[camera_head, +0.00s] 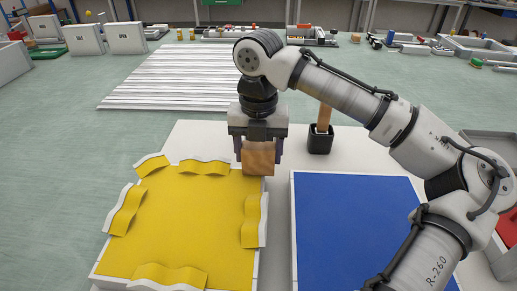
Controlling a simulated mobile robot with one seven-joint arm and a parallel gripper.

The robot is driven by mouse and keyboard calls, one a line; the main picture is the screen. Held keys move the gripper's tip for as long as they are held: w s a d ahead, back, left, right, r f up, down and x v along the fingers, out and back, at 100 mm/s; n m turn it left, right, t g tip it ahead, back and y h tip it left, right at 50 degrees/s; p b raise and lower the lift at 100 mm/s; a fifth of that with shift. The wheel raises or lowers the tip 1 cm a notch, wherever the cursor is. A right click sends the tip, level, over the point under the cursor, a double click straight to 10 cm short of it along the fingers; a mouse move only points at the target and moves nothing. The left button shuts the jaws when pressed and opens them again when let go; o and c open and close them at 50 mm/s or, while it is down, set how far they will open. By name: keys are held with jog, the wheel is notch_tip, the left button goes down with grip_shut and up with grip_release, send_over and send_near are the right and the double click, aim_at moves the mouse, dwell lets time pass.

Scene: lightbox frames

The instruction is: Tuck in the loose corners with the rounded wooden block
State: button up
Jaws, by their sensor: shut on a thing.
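My gripper (258,146) is shut on a wooden block (258,159). It holds the block at the back right corner of the yellow panel (185,222); I cannot tell whether the block touches it. Wavy loose flaps, yellow inside with white edges, stand along the panel's rim: one at the back left corner (152,165), one along the back (203,167), one on the left (126,209), one on the right (252,221) and one at the front (168,276). The block hides the back right corner.
A blue panel (350,225) lies to the right on the white table (190,140), partly behind my arm. A black holder (320,141) with an upright wooden handle (324,115) stands behind it. A grey bin (490,146) is at the right edge. White slats (170,80) lie on the floor behind.

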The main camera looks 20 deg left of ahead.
jog(key=shift+r+p, duration=3.4)
jog(key=shift+r, duration=0.05)
jog(key=s+a+p, duration=0.1)
jog(key=s+a, duration=0.1)
jog(key=a, duration=1)
jog(key=s+a+p, duration=0.1)
jog(key=s+a, duration=0.2)
jog(key=a, duration=1)
jog(key=f+b, duration=0.6)
jog(key=b, duration=0.1)
jog(key=shift+w+d, duration=0.1)
jog(key=shift+d, duration=0.15)
jog(key=shift+f, duration=0.6)
jog(key=shift+r, duration=0.1)
